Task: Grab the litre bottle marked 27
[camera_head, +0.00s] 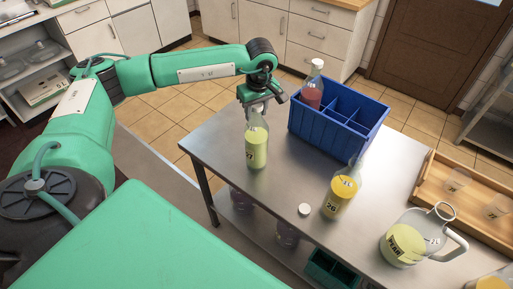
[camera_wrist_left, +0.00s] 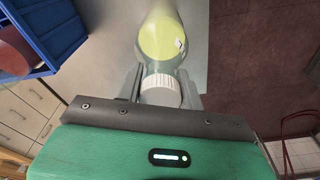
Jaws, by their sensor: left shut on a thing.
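The litre bottle marked 27 (camera_head: 256,146) is clear with pale yellow-green contents and a white cap. It is upright at the left part of the steel table in the head view. My left gripper (camera_head: 257,106) is shut on its upper part from above. In the left wrist view the bottle (camera_wrist_left: 162,38) lies between the fingers of the left gripper (camera_wrist_left: 160,82), with its white cap close to the palm. I cannot tell whether its base touches the table. My right gripper is not in view.
A blue divided crate (camera_head: 322,133) holding a red-filled bottle (camera_head: 312,90) stands behind right. A yellow bottle marked 26 (camera_head: 340,194), a loose white cap (camera_head: 304,209), a jug (camera_head: 408,240) and a wooden tray (camera_head: 434,183) are to the right on the steel table (camera_head: 285,188).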

